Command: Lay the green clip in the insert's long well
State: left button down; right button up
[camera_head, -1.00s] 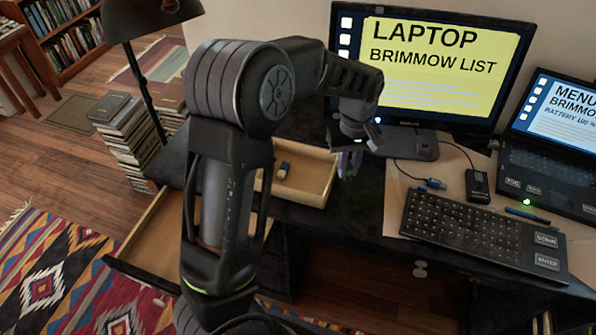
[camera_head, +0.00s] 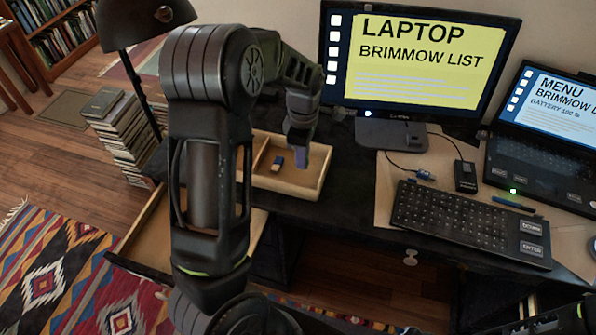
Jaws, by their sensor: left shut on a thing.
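The insert (camera_head: 283,188) is a shallow pale wooden tray on the dark desk, left of the monitor. A divider (camera_head: 262,155) splits it, with a wider well on the right. My left gripper (camera_head: 303,160) points down over the right end of that wider well. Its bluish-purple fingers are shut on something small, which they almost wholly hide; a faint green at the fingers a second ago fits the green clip. I cannot tell whether it touches the well floor. My right gripper is not in view; only dark parts of mine show at the bottom right.
A blue-and-white eraser-like block (camera_head: 278,162) lies in the wider well near the divider. A monitor (camera_head: 415,60), keyboard (camera_head: 465,222) and laptop (camera_head: 540,165) stand to the right. An open drawer (camera_head: 150,232) juts out at left. A lamp (camera_head: 140,22) stands behind my left arm.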

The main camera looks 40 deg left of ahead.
pick_arm(q)
send_over(302, 184)
notch_tip(302, 184, down, 4)
jog(key=shift+f, duration=0.1)
jog(key=shift+f+p, duration=0.5)
jog(key=shift+f, duration=1.3)
jog(key=shift+f, duration=0.2)
jog(key=c, duration=1.4)
grip_release()
jog(key=shift+o, duration=0.2)
jog(key=shift+r, duration=0.1)
notch_tip(302, 184, up, 12)
jog(key=shift+r+b, duration=0.1)
jog(key=shift+b, duration=0.45)
